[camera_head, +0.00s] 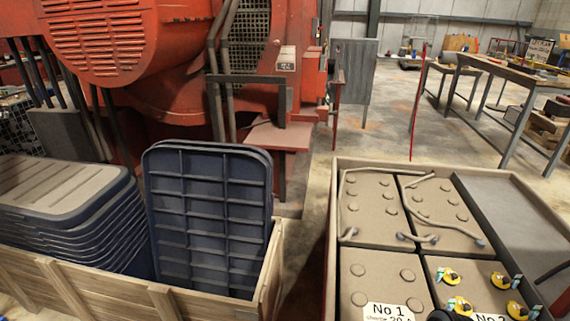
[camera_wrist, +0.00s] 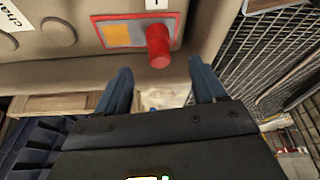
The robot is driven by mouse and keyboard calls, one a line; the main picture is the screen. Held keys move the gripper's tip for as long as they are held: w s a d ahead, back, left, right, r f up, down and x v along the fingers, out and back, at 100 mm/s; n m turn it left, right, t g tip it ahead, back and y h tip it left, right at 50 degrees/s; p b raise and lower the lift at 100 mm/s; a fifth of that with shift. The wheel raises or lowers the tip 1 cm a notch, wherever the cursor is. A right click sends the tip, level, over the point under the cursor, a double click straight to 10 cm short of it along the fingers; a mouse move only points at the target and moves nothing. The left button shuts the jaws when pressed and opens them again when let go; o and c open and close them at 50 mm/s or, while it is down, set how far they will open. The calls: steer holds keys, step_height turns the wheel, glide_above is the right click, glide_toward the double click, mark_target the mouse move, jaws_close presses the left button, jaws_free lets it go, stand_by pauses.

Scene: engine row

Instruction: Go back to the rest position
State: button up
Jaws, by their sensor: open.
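My gripper (camera_wrist: 161,86) is open in the wrist view, with its two dark blue fingers spread apart. Nothing shows held between them; a pale, blurred patch lies in the gap. Beyond the fingertips, a red cylindrical knob (camera_wrist: 159,47) sticks out from a red-framed panel (camera_wrist: 121,35) with an orange square. The panel is on the side of a beige case. The knob appears above the gap in the picture, and I see no finger around it.
A red machine (camera_head: 165,95) stands behind. Floor (camera_head: 390,130) is clear toward the workbench (camera_head: 520,75).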

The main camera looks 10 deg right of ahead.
steer(key=s+m+t, duration=0.1)
steer(key=s, duration=0.2)
steer(key=s+m+t+h+p, duration=0.1)
steer(key=s+m, duration=0.1)
steer(key=s, duration=0.1)
steer(key=s+f+m+t+h, duration=0.1)
steer(key=s+m, duration=0.1)
steer(key=s, duration=0.1)
steer(key=shift+a+t+p, duration=0.3)
steer(key=shift+a+p, duration=0.05)
steer(key=shift+a, duration=0.05)
steer(key=s+r+m+t+p, duration=0.1)
steer(key=s+r+m+t, duration=0.2)
steer(key=r, duration=0.8)
steer(key=s+a+r+m+t+h+p, duration=0.1)
steer(key=s+r+m+t, duration=0.3)
steer(key=s+r, duration=0.4)
steer(key=s+a+r+m+t+h+p, duration=0.1)
steer(key=s+r+m+t, duration=0.2)
steer(key=r, duration=1.1)
steer(key=s+m, duration=0.1)
steer(key=s, duration=0.1)
steer(key=shift+s+r+t, duration=0.15)
steer(key=shift+s+t, duration=0.15)
steer(key=shift+s, duration=0.1)
